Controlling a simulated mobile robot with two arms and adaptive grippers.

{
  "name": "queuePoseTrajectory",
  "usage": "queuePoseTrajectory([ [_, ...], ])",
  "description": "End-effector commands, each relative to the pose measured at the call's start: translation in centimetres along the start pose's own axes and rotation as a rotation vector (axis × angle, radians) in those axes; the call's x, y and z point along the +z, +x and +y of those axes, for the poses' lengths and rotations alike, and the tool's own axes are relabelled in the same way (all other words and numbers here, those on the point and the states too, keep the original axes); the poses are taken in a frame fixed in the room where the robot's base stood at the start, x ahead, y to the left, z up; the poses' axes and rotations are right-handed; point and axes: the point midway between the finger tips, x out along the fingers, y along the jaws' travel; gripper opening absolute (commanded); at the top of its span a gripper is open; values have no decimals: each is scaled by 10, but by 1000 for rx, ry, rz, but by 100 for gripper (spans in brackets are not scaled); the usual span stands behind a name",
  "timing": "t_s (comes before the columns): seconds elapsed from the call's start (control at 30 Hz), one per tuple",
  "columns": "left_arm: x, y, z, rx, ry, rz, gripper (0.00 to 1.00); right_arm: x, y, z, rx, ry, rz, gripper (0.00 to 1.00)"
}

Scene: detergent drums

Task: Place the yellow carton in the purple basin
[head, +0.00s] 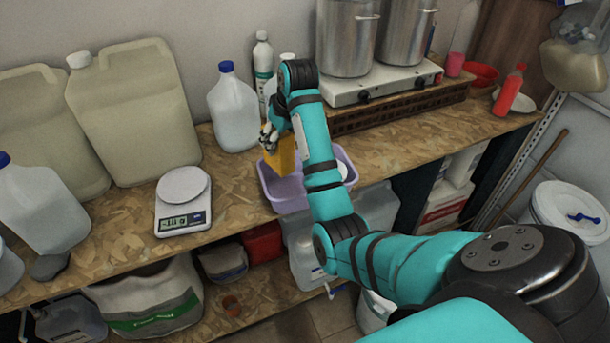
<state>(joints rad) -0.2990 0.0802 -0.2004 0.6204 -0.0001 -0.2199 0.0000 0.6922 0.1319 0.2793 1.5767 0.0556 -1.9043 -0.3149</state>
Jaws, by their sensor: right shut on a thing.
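The yellow carton (282,157) is upright at the left side of the purple basin (268,189), partly hidden by my right gripper. The basin is on the wooden shelf near its front edge, and my right arm hides its middle. My right gripper (268,137) is shut on the carton near its top. The carton's lower part shows over the basin; I cannot tell whether it touches the basin's floor. My left gripper is not in view.
A kitchen scale (184,203) stands left of the basin. A clear jug (233,112) and a white bottle (262,65) stand behind it. A hot plate (375,87) with two steel pots is at the back right. Bare shelf shows right of the basin.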

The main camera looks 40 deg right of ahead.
Motion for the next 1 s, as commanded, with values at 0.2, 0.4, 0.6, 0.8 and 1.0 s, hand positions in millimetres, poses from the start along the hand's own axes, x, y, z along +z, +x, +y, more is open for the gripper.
queuePoseTrajectory([
  [0.2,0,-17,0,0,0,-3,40,17,32,2,-2,-7,-7,0],
  [0.4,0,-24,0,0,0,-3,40,26,57,3,-1,-7,-1,0],
  [0.6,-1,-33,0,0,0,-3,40,36,80,2,-1,-7,-3,0],
  [0.8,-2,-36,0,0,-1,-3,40,41,95,3,0,-7,2,0],
  [1.0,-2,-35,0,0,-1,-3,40,41,95,3,1,-7,2,0],
])
